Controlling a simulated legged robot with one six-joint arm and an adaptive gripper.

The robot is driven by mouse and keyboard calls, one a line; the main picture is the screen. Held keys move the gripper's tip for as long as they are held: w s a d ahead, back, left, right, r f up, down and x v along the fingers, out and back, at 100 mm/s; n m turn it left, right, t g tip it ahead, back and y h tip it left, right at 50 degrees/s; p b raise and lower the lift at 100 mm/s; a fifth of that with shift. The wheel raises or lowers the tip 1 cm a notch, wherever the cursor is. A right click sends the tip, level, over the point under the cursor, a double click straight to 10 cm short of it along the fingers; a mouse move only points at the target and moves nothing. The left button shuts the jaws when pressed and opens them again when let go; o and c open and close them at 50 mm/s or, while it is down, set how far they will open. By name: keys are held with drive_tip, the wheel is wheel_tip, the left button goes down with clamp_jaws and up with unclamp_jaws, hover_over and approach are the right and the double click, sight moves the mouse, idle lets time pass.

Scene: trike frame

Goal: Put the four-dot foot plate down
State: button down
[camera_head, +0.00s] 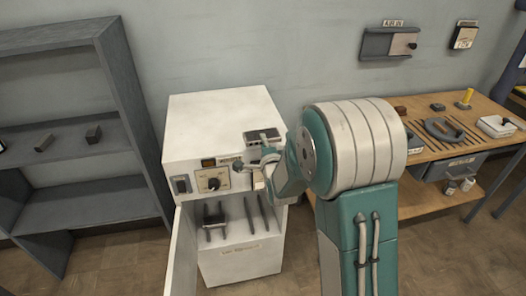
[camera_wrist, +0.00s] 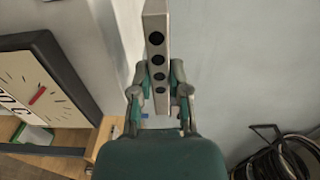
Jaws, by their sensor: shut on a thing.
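The four-dot foot plate (camera_wrist: 156,20) is a pale narrow bar with a row of dark round dots. In the wrist view it stands upright in the picture between the two fingers of my gripper (camera_wrist: 159,88), which is shut on it. The lower end of the plate lies between the fingers. In the head view my gripper (camera_head: 248,161) is in front of the upper part of the white cabinet (camera_head: 217,112). I cannot make out the plate clearly there.
The cabinet door (camera_head: 183,252) stands open, with dark tools inside. A grey shelf (camera_head: 70,130) is at left and a wooden workbench (camera_head: 425,157) at right.

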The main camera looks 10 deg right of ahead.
drive_tip(key=shift+w+f, duration=0.2)
drive_tip(key=shift+w, duration=0.05)
drive_tip(key=f, duration=0.3)
drive_tip(key=shift+w+f, duration=0.25)
drive_tip(key=shift+f, duration=0.05)
drive_tip(key=c, duration=0.6)
unclamp_jaws()
drive_tip(key=shift+f, duration=0.1)
